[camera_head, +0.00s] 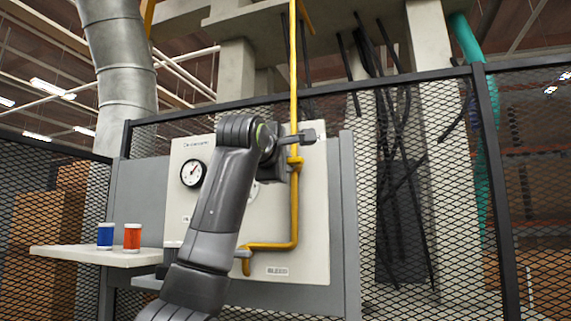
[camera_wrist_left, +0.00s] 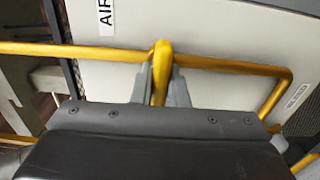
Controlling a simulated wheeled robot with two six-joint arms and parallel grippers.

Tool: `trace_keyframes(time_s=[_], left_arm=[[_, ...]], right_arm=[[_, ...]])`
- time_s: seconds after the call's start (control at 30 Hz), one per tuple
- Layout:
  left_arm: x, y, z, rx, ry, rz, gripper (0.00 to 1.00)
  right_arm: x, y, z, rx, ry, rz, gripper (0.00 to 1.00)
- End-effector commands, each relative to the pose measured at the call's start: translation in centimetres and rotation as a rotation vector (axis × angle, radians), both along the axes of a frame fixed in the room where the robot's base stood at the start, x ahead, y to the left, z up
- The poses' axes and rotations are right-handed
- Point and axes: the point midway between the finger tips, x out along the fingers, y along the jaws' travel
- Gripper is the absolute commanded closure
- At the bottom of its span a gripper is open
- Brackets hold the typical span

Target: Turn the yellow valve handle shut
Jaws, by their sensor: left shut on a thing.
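The yellow valve handle (camera_wrist_left: 160,68) sits on the yellow pipe (camera_wrist_left: 110,54) in the left wrist view. It crosses the line of the pipe in that picture. My left gripper (camera_wrist_left: 161,88) is shut on it, with one grey finger on each side. In the head view the left gripper (camera_head: 291,150) is at the upright pipe (camera_head: 294,210) in front of the pale panel. A small yellow part of the valve handle (camera_head: 296,161) shows beside it; the rest is hidden by the gripper. My right gripper is in neither view.
The panel (camera_head: 314,215) carries a gauge (camera_head: 194,173) and a "BLEED" label (camera_head: 277,271). A blue container (camera_head: 105,236) and an orange container (camera_head: 132,237) stand on a side shelf (camera_head: 80,254). Mesh fencing (camera_head: 450,200) stands at the right.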

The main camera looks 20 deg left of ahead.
Motion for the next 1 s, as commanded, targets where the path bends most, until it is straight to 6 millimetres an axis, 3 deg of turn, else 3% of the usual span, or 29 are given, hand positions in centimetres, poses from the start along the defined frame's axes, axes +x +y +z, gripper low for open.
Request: trace_keyframes(time_s=[0.23, 0.27, 0.4, 0.77, 1.0], left_arm=[[0.1, 0.0, -0.1, -0.002, 0.004, 0.0, 1.0], [0.1, 0.0, -0.1, -0.002, 0.004, 0.0, 0.82], [0.0, 0.0, -0.1, -0.001, 0.003, 0.0, 0.65], [-0.3, 0.0, -0.2, 0.0, 0.001, 0.0, 0.65], [-3.8, 0.2, -0.5, 0.0, -0.005, 0.0, 0.65]], right_arm=[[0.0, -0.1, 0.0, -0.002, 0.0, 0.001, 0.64], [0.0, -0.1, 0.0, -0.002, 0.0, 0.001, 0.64], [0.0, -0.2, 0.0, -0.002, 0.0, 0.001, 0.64], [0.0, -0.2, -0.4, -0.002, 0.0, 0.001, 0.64], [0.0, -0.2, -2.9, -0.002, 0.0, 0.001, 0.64]])
